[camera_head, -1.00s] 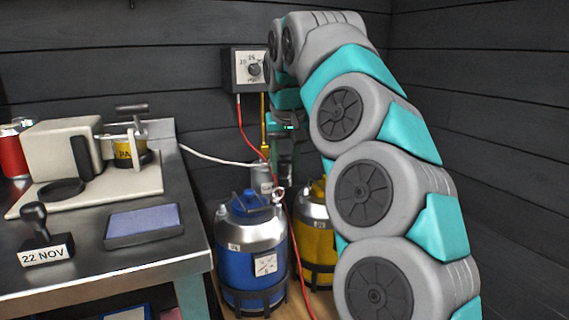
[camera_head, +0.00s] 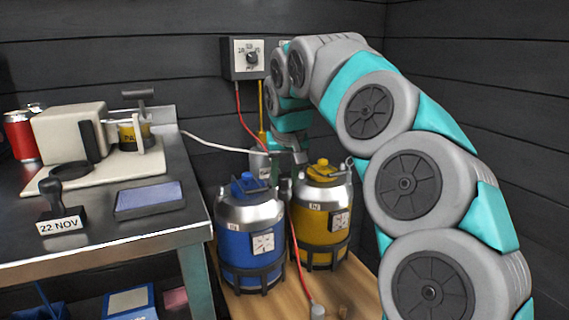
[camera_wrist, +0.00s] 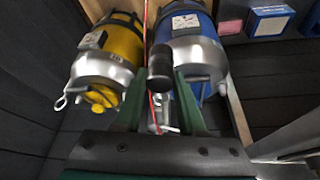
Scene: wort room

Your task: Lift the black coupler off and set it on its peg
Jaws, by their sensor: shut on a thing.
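My gripper (camera_wrist: 160,80) shows in the wrist view as two green fingers reaching up the picture. It is shut on a dark cylindrical piece, which looks like the black coupler (camera_wrist: 160,64). This piece stands in front of the gap between the blue keg (camera_wrist: 195,52) and the yellow keg (camera_wrist: 105,68). I cannot tell whether it touches either keg. In the head view the blue keg (camera_head: 251,240) and yellow keg (camera_head: 321,225) stand side by side. My gripper there is small and partly hidden behind them. I cannot make out the peg.
A wall box with a dial (camera_head: 246,59) has red and yellow lines hanging from it. A grey canister (camera_head: 261,163) sits behind the blue keg. A red hose ends at a grey fitting (camera_head: 318,311) on the wooden floor. A metal bench (camera_head: 190,228) stands left.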

